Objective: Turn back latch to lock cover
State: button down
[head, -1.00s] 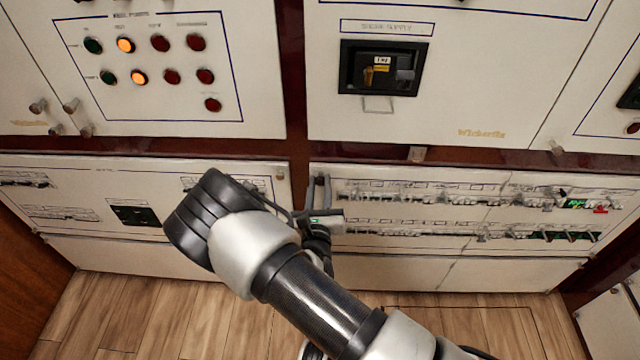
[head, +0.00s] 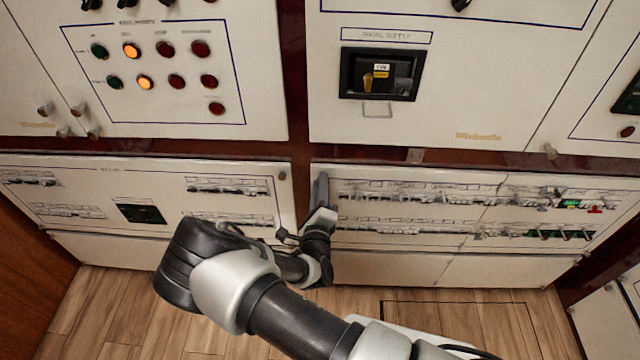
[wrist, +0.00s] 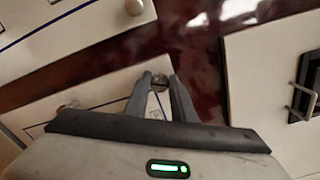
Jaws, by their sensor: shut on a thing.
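The lower right breaker cover (head: 400,270) is a white panel with two rows of breakers, lying flat in line with its frame as far as I can tell. My gripper (head: 321,185) is at its upper left corner in the head view, hiding the latch there. In the wrist view, my two fingers (wrist: 160,80) close from both sides on a small round metal latch (wrist: 160,83) at the edge of a white panel by the dark red frame. The latch's exact turn angle is hard to tell.
The lower left cover (head: 100,225) has its own corner latch (head: 282,175). Above are a panel with lit orange buttons (head: 131,50) and a panel with a black switch box (head: 380,73). Dark red frame (head: 297,100) runs between panels. The wooden floor (head: 100,310) is clear.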

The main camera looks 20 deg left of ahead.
jog(key=n, duration=0.5)
jog(key=shift+p, duration=0.35)
dwell(0.4)
jog(key=c, duration=1.5)
grip_release()
jog(key=v, duration=1.7)
jog(key=shift+s+f, duration=0.1)
jog(key=shift+s, duration=0.1)
